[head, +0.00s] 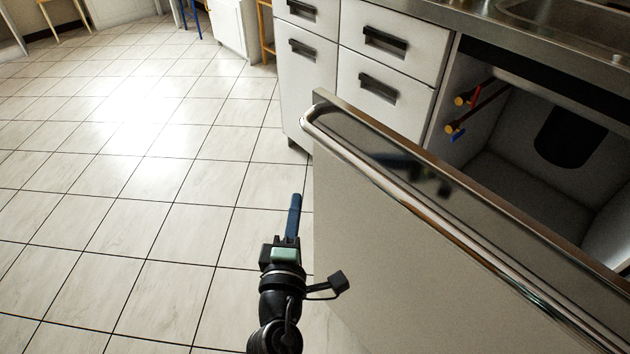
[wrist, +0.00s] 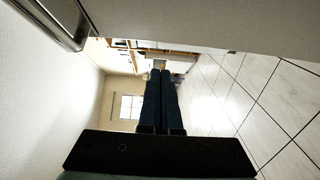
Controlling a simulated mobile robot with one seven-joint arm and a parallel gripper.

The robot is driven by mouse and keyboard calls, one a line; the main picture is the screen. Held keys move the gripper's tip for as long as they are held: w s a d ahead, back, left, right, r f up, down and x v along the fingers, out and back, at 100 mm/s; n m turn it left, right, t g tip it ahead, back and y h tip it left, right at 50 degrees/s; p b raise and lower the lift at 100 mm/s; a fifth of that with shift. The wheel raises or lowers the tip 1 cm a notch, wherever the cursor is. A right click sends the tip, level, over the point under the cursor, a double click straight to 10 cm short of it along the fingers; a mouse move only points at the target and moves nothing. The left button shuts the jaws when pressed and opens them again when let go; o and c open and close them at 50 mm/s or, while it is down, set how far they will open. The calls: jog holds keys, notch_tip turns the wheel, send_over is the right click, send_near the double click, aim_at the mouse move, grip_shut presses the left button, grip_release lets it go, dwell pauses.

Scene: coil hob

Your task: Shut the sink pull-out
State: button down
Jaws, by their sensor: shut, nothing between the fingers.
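The sink pull-out (head: 375,245) is a pale front panel with a long metal bar handle (head: 428,212) along its top. It stands out from the sink cabinet, and the cabinet's dark interior (head: 525,140) shows behind it. My gripper (head: 295,202) is shut and empty. It is over the floor, just left of the panel's left end, and appears apart from it. In the wrist view the shut fingers (wrist: 161,82) point past the panel (wrist: 200,22), which fills the top edge. The handle's end (wrist: 75,25) shows at the upper left there. The panel's right end is cut off.
White drawers (head: 385,60) with dark handles stand left of the open cabinet. A metal sink top (head: 480,22) is above. Red and blue pipe valves (head: 460,115) show inside the cabinet. The tiled floor (head: 150,190) to the left is clear.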

aim_at(317, 168)
jog(key=w+d, duration=0.1)
jog(key=w, duration=0.1)
jog(key=w+d, duration=0.2)
jog(key=w, duration=0.1)
jog(key=shift+w+r+p, duration=0.1)
jog(key=shift+w+p, duration=0.2)
jog(key=shift+p, duration=0.05)
jog(key=shift+w+d, duration=0.3)
jog(key=shift+d, duration=0.05)
jog(key=shift+w, duration=0.1)
